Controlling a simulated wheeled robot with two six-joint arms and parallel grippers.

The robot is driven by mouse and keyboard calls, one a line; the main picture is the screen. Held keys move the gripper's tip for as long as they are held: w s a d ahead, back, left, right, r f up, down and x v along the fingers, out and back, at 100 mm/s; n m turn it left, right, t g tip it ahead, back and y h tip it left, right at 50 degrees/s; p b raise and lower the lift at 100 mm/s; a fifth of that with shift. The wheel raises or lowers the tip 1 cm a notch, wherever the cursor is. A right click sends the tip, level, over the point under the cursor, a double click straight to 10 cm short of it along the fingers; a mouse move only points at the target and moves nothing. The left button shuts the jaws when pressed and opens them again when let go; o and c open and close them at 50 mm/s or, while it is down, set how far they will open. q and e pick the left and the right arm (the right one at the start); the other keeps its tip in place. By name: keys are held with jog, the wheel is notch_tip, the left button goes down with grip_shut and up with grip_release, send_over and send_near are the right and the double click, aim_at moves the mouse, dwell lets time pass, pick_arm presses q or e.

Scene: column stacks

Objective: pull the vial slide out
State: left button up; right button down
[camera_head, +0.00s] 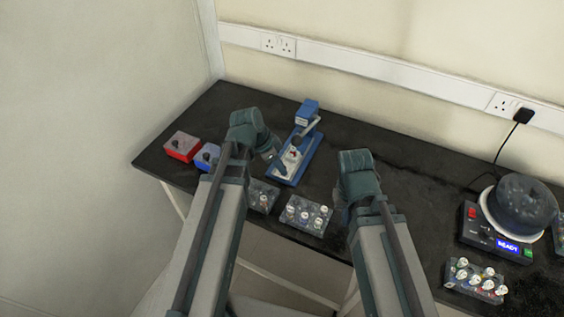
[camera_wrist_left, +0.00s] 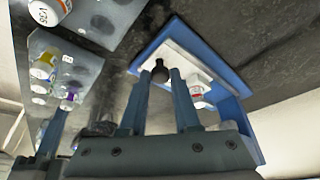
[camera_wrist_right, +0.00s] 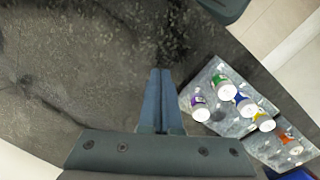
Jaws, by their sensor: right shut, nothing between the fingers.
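The blue capping press (camera_head: 302,152) stands on the black bench with a white vial slide (camera_head: 289,163) at its base. In the left wrist view the white slide (camera_wrist_left: 177,56) shows in the blue base, with a dark knob (camera_wrist_left: 160,72) at its near end. A white-capped vial with a red mark (camera_wrist_left: 198,97) sits on it, partly behind a finger. My left gripper (camera_wrist_left: 159,74) is open, its fingertips on either side of the knob; contact is not clear. My right gripper (camera_wrist_right: 160,73) is shut and empty, above the bench, right of the press.
Clear racks of vials (camera_head: 305,215) stand at the front edge, between my arms. A red box (camera_head: 182,146) and a blue box (camera_head: 207,156) are on the left. A device reading READY (camera_head: 497,240) and another vial rack (camera_head: 474,283) are on the right.

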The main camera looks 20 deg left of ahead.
pick_arm(q)
jog(key=o, duration=0.4)
jog(key=shift+s, duration=0.25)
pick_arm(e)
jog(key=shift+s, duration=0.1)
pick_arm(q)
jog(key=shift+a+r+p, duration=0.15)
jog(key=shift+r+p, duration=0.3)
jog(key=shift+p, duration=0.05)
pick_arm(e)
jog(key=shift+r, duration=0.5)
pick_arm(q)
jog(key=p+v, duration=1.1)
jog(key=v, duration=0.1)
jog(key=shift+a+r+p, duration=0.1)
jog(key=shift+r+p, duration=0.3)
pick_arm(e)
notch_tip(320, 180, up, 12)
jog(key=shift+f, duration=0.1)
